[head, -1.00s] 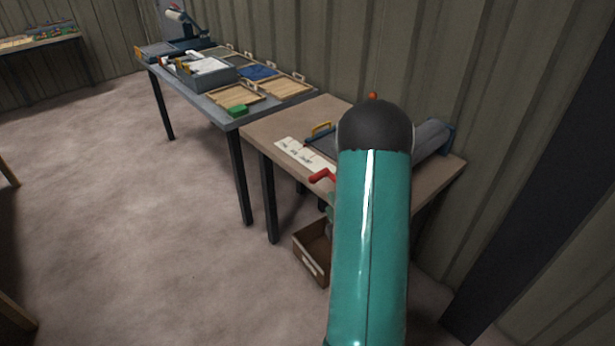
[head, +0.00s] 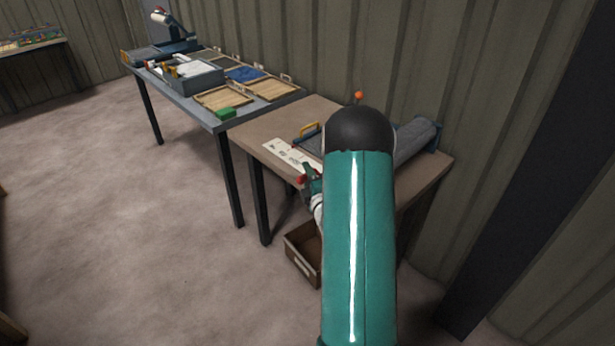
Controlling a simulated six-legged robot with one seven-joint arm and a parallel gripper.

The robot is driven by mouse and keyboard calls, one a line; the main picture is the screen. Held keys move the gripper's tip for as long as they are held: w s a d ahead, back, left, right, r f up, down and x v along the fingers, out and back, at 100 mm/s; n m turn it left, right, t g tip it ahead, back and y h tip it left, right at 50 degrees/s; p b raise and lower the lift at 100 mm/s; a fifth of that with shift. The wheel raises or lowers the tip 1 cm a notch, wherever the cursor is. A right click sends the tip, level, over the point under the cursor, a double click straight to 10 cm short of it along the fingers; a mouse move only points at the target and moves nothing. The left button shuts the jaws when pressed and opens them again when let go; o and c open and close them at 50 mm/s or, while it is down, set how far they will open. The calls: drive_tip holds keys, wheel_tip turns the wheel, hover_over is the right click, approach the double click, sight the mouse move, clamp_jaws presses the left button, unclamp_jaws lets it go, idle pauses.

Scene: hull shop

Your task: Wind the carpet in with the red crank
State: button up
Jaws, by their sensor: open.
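The red crank (head: 300,180) shows only as a small red bit at the near edge of the brown table (head: 270,127); the rest is hidden behind my gripper. My gripper (head: 308,173), small and green, is at the crank, open. I cannot tell whether the crank lies between the fingers or touches them. The carpet is grey: a roll (head: 417,134) lies at the right end of the table, and a flat grey part shows to the left of my arm. My teal arm hides the middle between them.
A white strip with marks (head: 283,151) lies along the table's near edge. A yellow handle (head: 309,130) and an orange knob (head: 359,96) stand behind. A brown open box (head: 304,255) is on the floor below. A grey table (head: 217,122) with trays adjoins at left. Floor at left is clear.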

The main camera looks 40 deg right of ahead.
clamp_jaws()
drive_tip(key=shift+a+f, duration=0.1)
drive_tip(key=shift+f, duration=0.05)
